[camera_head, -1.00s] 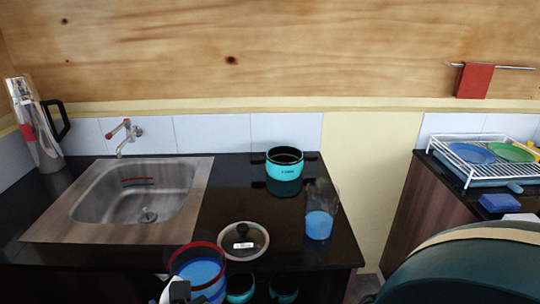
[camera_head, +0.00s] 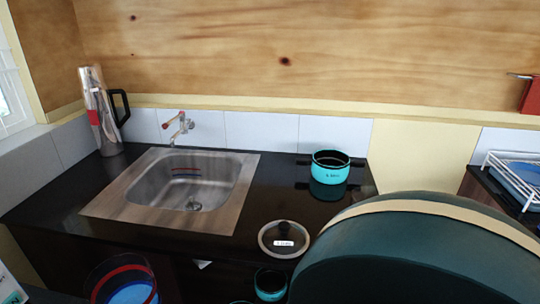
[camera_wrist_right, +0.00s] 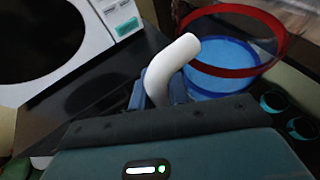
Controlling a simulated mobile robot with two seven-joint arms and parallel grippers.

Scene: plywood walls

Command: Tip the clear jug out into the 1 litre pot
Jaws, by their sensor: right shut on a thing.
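A clear jug with a red rim and blue contents (camera_head: 125,282) is at the lower left of the head view, cut by the bottom edge. In the right wrist view the jug (camera_wrist_right: 262,38) is just beyond my right gripper (camera_wrist_right: 160,90), which is shut on its white curved handle (camera_wrist_right: 172,68). The turquoise pot (camera_head: 329,175) stands open on the dark counter, right of the sink. Its printed label is too small to read surely. My left gripper is not in view.
A lid (camera_head: 284,240) lies on the counter in front of the pot. Turquoise pots (camera_head: 270,285) sit lower down. The sink (camera_head: 183,185) and a tall jug with black handle (camera_head: 101,112) are left. My large dark green arm hides the counter's right front.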

